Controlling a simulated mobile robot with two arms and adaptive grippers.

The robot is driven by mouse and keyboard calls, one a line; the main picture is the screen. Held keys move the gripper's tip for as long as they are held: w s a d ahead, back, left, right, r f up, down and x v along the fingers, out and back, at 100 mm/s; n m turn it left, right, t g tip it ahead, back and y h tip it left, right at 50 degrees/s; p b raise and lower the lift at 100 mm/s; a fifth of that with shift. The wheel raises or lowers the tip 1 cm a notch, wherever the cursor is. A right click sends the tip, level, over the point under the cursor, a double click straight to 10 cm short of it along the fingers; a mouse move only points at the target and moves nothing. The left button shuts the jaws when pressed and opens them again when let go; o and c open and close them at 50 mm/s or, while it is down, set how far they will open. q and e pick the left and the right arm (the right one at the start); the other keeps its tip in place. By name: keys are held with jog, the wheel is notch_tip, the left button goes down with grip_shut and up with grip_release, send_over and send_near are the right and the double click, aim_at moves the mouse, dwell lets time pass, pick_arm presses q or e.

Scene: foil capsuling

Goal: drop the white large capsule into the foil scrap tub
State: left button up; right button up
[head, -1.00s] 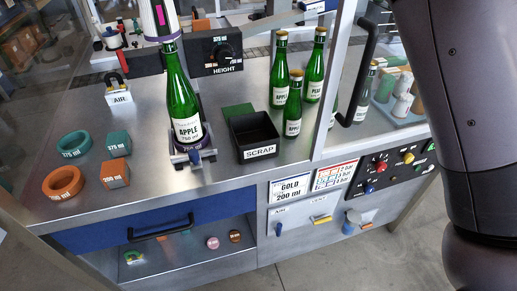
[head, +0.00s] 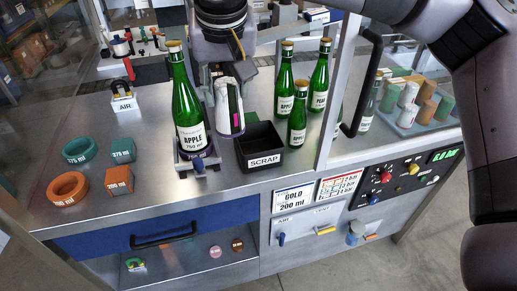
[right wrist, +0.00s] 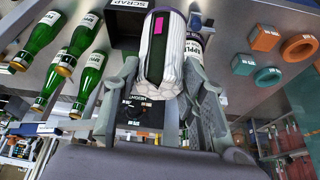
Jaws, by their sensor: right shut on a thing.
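The white large capsule (head: 229,115), with a pink mark and a dark band, is in my right gripper (head: 226,82). It hangs just right of the green apple bottle (head: 186,105), apart from the tub. The right wrist view shows the capsule (right wrist: 160,62) between both fingers of the gripper. The black foil scrap tub (head: 262,160), labelled SCRAP, stands on the steel bench just right of and nearer than the capsule. The tub (right wrist: 127,18) also shows at the top of the right wrist view. My left gripper is not in view.
Several green bottles (head: 297,122) stand close behind and right of the tub. A clear panel with a dark handle (head: 364,85) is farther right. Orange (head: 67,188) and teal (head: 79,147) rings and blocks lie left on the bench.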

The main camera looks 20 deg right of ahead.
jog(key=s+d+f, duration=0.2)
jog(key=d+f, duration=0.1)
jog(key=f, duration=0.4)
jog(key=s+d+f+n, duration=0.1)
jog(key=d+f, duration=0.3)
jog(key=f, duration=0.3)
jog(key=s+d+f, duration=0.2)
jog(key=d+f, duration=0.2)
jog(key=f, duration=0.4)
jog(key=shift+s+n+y, duration=0.3)
jog(key=shift+s, duration=0.05)
